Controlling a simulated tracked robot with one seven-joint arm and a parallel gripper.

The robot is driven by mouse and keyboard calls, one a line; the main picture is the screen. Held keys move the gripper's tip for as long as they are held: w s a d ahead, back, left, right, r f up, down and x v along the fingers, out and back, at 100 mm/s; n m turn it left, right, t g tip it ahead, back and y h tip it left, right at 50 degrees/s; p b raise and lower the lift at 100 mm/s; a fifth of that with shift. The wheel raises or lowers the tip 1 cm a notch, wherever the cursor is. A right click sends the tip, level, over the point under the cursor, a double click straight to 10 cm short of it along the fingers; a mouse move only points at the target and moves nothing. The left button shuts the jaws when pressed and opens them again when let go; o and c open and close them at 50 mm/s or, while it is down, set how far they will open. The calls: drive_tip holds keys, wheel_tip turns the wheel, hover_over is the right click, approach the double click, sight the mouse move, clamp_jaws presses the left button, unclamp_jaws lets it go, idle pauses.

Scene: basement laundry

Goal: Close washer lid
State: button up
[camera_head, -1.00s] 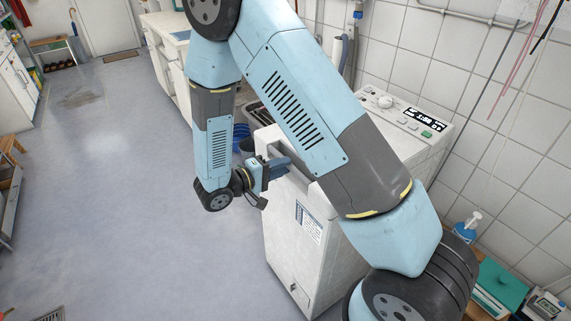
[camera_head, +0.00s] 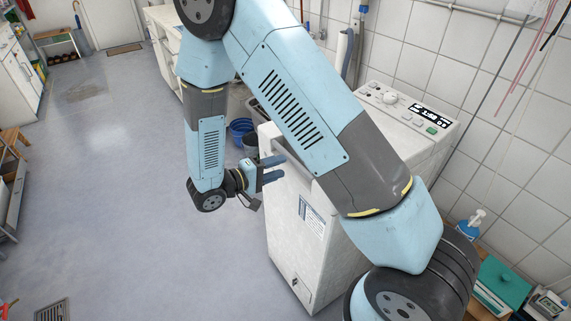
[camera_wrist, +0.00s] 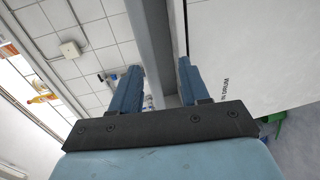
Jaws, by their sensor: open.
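The white washer (camera_head: 300,245) stands right of centre in the head view, with its control panel (camera_head: 408,108) at the back of its top. My arm crosses in front and hides most of the washer's top, so I cannot tell how far the lid stands open. My gripper (camera_head: 272,170) is open and empty beside the washer's upper left edge, its two blue fingers pointing toward it. In the wrist view both fingers (camera_wrist: 160,72) are apart, with a grey strip beyond the gap. A white panel with partly readable "DRUM" lettering (camera_wrist: 225,90) lies right of them; I cannot tell whether it is the lid.
Blue buckets (camera_head: 240,130) stand on the floor behind my gripper. A tiled wall (camera_head: 440,60) runs behind the washer.

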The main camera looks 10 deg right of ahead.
drive_tip(key=v, duration=1.1)
drive_tip(key=shift+s+r, duration=0.1)
drive_tip(key=shift+r, duration=0.1)
drive_tip(key=s+d+r+m+g+y, duration=0.1)
drive_tip(key=d+r+m+g+y, duration=0.45)
drive_tip(key=d+r, duration=1.1)
drive_tip(key=s+d+r+t+y, duration=0.4)
drive_tip(key=s+d+r+y, duration=0.5)
drive_tip(key=s+d+r, duration=0.2)
drive_tip(key=shift+s+d+r, duration=0.25)
drive_tip(key=shift+s+r, duration=0.3)
drive_tip(key=shift+r, duration=0.15)
